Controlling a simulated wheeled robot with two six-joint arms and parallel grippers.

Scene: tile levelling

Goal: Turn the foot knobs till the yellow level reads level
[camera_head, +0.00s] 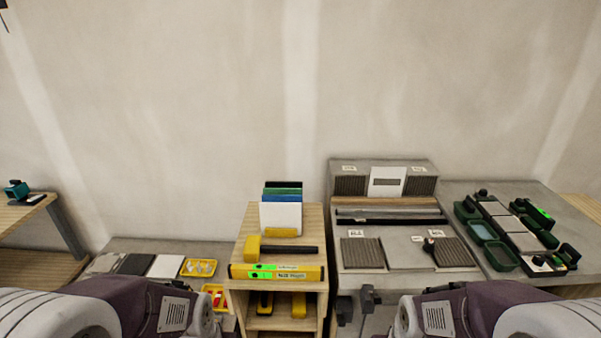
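A yellow level (300,273) with bright green windows lies across the front of the wooden stand (312,222), in the middle of the head view. Its reading is too small to make out. On the grey bench at the right, a row of pale and dark tiles (492,208) lies between green trays. Small black knob-like parts (483,193) stand at its far end and others (540,260) at its near end; I cannot tell whether these are the foot knobs. Both my arms reach in from the bottom corners, but neither gripper shows.
A yellow-headed mallet (285,250) lies behind the level, before upright coloured sheets (282,214). The middle bench (385,229) carries ribbed grey tiles and long bars. Green trays (500,257) flank the tile row. Yellow trays (199,267) stand at the low left. Dark shapes (369,300) show below the middle bench.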

